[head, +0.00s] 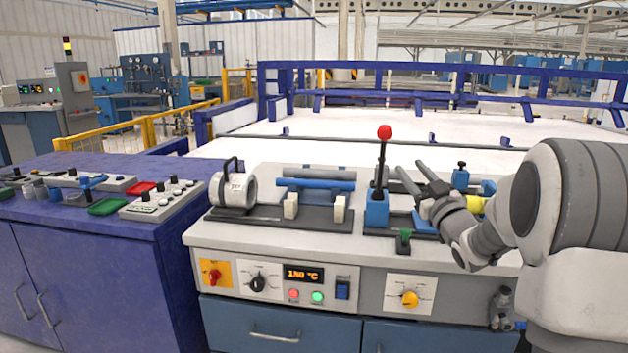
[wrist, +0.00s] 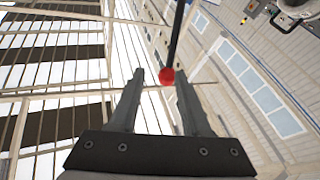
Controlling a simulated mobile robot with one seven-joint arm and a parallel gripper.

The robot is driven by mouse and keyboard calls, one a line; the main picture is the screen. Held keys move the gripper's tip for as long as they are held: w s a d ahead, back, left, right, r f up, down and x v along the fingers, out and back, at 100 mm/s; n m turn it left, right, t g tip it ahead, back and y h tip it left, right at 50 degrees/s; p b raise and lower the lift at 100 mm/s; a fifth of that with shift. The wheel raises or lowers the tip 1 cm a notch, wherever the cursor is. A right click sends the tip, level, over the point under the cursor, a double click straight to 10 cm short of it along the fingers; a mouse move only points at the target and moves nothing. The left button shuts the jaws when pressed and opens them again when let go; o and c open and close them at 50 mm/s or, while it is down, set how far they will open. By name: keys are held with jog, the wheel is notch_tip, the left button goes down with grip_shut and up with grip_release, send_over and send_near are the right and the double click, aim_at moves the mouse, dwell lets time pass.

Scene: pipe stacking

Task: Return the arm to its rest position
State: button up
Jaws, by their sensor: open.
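My gripper (head: 410,169) is open, its two fingers pointing up and to the left above the right part of the workbench. In the wrist view, my gripper (wrist: 160,75) has nothing between its fingers that I can tell is held. A red-knobbed lever (head: 384,132) stands just left of the fingers in the head view. Its red ball (wrist: 166,76) appears between the fingertips in the wrist view, but I cannot tell the distance. My arm enters from the right.
The grey workbench (head: 205,237) carries a white cylindrical machine (head: 232,190) at left and a control panel on its front. A purple cabinet (head: 110,235) with switches and trays stands left. Behind is a wide white surface (head: 370,125) with a blue frame.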

jog(key=s+a+f+m+g+h, duration=0.25)
jog(key=s+f+g, duration=0.2)
jog(key=s, duration=0.85)
jog(key=s+a+f+m+g+h, duration=0.1)
jog(key=s+a+f+g, duration=0.4)
jog(key=s, duration=0.9)
jog(key=s+a+f+m+g+h, duration=0.2)
jog(key=s+g, duration=0.4)
jog(key=s, duration=0.7)
notch_tip(320, 180, up, 24)
jog(key=p, duration=2.4)
jog(key=shift+s, duration=0.25)
